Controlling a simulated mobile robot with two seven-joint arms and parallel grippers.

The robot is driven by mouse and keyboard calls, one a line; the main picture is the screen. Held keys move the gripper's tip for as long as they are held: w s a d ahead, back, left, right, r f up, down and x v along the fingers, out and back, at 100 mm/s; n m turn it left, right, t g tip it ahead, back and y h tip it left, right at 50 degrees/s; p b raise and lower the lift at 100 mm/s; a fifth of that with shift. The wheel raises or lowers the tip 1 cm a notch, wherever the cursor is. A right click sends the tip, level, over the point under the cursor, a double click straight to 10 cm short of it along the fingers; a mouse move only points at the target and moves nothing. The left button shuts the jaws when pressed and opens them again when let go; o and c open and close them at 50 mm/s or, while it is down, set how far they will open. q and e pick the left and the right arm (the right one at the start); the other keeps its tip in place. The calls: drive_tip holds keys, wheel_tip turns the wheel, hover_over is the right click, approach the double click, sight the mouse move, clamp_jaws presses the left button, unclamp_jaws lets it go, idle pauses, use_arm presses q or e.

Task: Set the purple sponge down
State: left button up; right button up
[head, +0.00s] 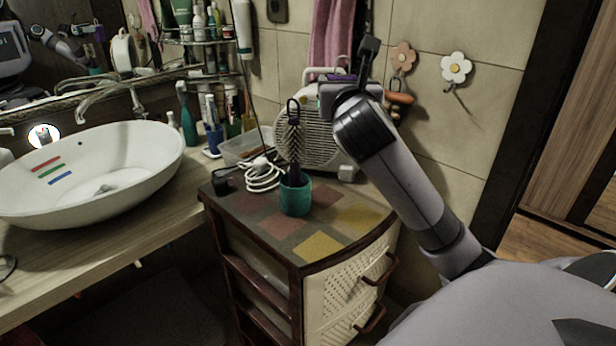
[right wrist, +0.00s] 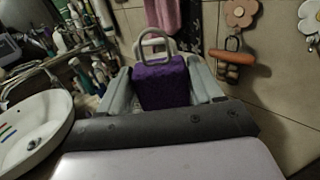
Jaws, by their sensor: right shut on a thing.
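The purple sponge (right wrist: 160,85) is a block held between the two fingers of my right gripper (right wrist: 162,88) in the right wrist view. The fingers are closed on its left and right sides. In the head view my right gripper (head: 340,90) is up in front of the tiled wall, by the top of the white fan heater. Only a thin purple edge of the sponge (head: 342,78) shows there. The sponge's underside is hidden, so I cannot tell whether it touches the heater. My left gripper is not in view.
The white heater (head: 300,140) stands on a drawer cabinet (head: 345,225) with a patchwork top. A teal cup (head: 295,197) with a dark brush and a coiled white cable (head: 263,175) are there too. The basin (head: 90,175) is left. The cabinet's front right top is clear.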

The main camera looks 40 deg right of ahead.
drive_tip(key=shift+w+d+r, duration=0.1)
drive_tip(key=shift+d+r, duration=0.05)
drive_tip(key=shift+d, duration=0.15)
drive_tip(key=shift+d+f, duration=0.1)
drive_tip(key=shift+f, duration=0.2)
drive_tip(key=b, duration=0.4)
hover_over(337, 203)
wheel_tip(337, 203, down, 19)
drive_tip(key=shift+f, duration=0.1)
drive_tip(key=shift+f, duration=0.15)
drive_tip(key=o, duration=1)
